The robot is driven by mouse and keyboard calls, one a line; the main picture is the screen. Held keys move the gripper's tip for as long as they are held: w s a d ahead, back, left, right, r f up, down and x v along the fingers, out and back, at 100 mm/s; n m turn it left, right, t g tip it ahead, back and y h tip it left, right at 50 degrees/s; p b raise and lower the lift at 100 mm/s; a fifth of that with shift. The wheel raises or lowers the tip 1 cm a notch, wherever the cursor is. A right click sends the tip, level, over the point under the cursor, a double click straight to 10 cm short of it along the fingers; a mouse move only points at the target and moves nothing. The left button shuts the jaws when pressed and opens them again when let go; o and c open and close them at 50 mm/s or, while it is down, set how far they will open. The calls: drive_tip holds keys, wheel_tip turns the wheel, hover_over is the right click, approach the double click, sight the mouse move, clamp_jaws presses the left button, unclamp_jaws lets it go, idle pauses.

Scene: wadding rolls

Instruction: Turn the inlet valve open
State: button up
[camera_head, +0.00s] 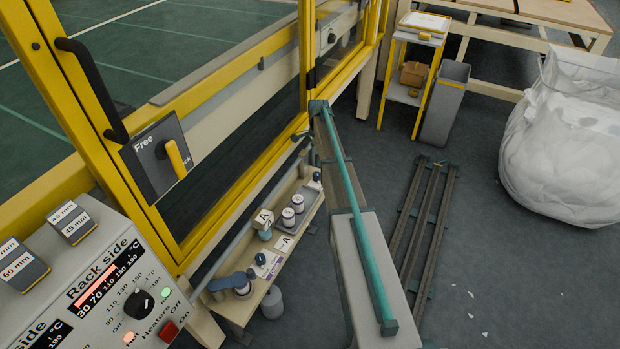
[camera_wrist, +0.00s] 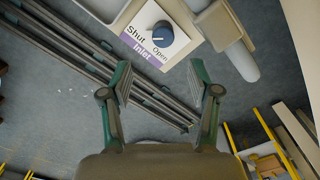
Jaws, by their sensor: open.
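The inlet valve is a round blue-grey knob (camera_wrist: 160,33) on a white plate (camera_wrist: 138,38) lettered Shut, Inlet and Open, with a purple band, in the wrist view. Which way the knob points is too small to tell. In the head view a plate with a purple band (camera_head: 269,268) and a small blue-grey knob (camera_head: 260,259) lies on the low shelf. My gripper (camera_wrist: 161,72) is open and empty in the wrist view. Its fingers are spread wide, below the knob in the picture and apart from it. I cannot make out my gripper in the head view.
Yellow framing (camera_head: 235,200) rises behind. Dark rails (camera_head: 425,215) lie on the floor.

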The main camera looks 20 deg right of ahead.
sight(317, 173)
drive_tip(key=f, duration=1)
drive_tip(key=shift+w+f, duration=0.2)
drive_tip(key=shift+c, duration=0.3)
drive_tip(key=c, duration=1.1)
